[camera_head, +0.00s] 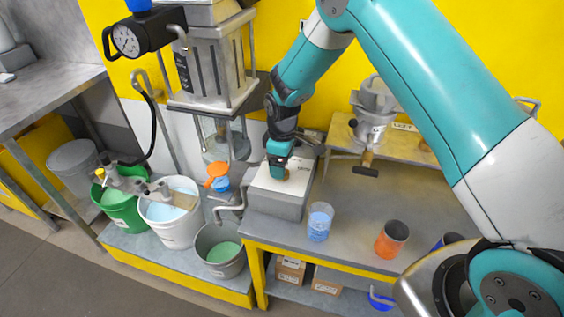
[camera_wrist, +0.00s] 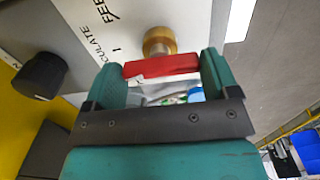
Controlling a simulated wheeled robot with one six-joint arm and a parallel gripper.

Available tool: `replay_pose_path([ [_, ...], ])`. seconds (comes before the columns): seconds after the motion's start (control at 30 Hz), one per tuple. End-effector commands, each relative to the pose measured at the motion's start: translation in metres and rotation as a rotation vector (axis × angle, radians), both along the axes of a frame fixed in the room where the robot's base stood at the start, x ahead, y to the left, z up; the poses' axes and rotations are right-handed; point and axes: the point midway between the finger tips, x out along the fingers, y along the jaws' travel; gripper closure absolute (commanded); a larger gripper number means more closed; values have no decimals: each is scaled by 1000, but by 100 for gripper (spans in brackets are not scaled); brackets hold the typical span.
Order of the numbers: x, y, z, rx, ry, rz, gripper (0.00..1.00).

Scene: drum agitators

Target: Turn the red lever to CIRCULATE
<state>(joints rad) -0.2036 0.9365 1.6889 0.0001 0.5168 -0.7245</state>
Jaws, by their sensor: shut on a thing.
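The red lever (camera_wrist: 161,66) lies between the two green fingers of my gripper (camera_wrist: 163,62) in the wrist view, just below a round brass hub (camera_wrist: 159,41). My gripper is shut on it. The white label plate (camera_wrist: 130,18) carries the word FEED and, nearer the left finger, a partly hidden word ending in CULATE. I cannot tell exactly which mark the lever points to. In the head view my gripper (camera_head: 280,163) reaches down onto the grey box (camera_head: 274,204) with the white top, and hides the lever there.
A black knob (camera_wrist: 40,75) stands left of the plate. A clear cup (camera_head: 320,222) and an orange cup (camera_head: 392,239) stand right of the box. The agitator vessel (camera_head: 212,70) is left of my arm, with a green bucket (camera_head: 123,212) and a white bucket (camera_head: 170,228) below.

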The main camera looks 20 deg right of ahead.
Motion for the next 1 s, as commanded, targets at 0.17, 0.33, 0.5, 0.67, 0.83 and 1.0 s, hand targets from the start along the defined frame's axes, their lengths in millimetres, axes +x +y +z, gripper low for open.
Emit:
replay_pose_path([
  [0.17,1,0,1,1,-2,15,43],
  [0.33,1,0,1,1,-2,16,43],
  [0.5,1,0,1,1,-3,15,12],
  [0.67,1,0,1,1,-2,15,0],
  [0.83,1,0,3,0,-3,15,0],
  [1.0,2,0,23,2,-6,15,0],
])
